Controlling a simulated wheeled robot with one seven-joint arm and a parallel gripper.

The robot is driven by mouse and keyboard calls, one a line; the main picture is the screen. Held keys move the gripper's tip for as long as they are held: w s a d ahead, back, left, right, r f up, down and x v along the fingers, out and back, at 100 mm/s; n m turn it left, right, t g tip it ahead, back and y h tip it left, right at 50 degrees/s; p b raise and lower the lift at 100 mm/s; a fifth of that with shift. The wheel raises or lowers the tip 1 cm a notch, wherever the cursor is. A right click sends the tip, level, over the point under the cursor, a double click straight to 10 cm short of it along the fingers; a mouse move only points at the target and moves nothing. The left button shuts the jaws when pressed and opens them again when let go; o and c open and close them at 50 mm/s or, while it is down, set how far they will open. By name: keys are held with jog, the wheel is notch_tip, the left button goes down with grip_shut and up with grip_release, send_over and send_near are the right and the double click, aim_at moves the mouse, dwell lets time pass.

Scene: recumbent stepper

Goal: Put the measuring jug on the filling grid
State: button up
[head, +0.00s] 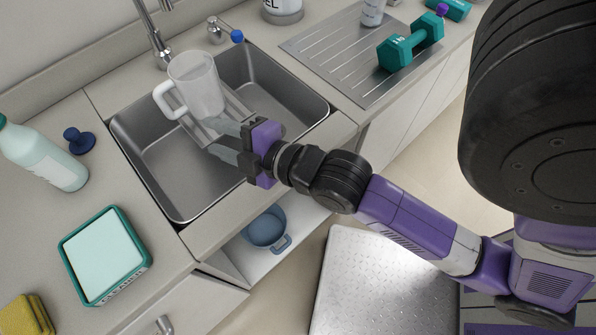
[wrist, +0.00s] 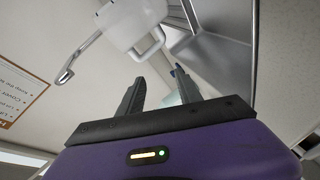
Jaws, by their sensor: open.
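The clear measuring jug (head: 196,84) is upright over the filling grid (head: 237,103) in the sink and appears to rest on it, its white handle pointing left. The jug's base hides part of the grid. My gripper (head: 222,140) is open and empty, just in front of the jug over the sink, apart from it. In the wrist view the jug (wrist: 128,22) is at the top, beyond the open fingertips (wrist: 158,76), with clear space between.
The tap (head: 160,45) stands behind the sink (head: 150,165). A teal dumbbell (head: 408,45) lies on the drainboard (head: 335,58) at right. An open drawer holds a blue pot (head: 264,228).

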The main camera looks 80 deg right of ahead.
jog(key=s+a+f+m, duration=0.1)
jog(key=s+a, duration=0.1)
jog(key=s, duration=0.1)
jog(key=s+a+f+m+y, duration=0.1)
jog(key=s+a+m, duration=0.1)
jog(key=s, duration=0.1)
jog(key=s+a+f+m+y, duration=0.1)
jog(key=s+a, duration=0.1)
jog(key=shift+s+a+f+m, duration=0.25)
jog(key=shift+s+m, duration=0.05)
jog(key=shift+s, duration=0.1)
jog(key=s+a+m+y, duration=0.2)
jog(key=s+a+m, duration=0.2)
jog(key=s, duration=0.5)
jog(key=shift+r+m, duration=0.35)
jog(key=shift+m, duration=0.45)
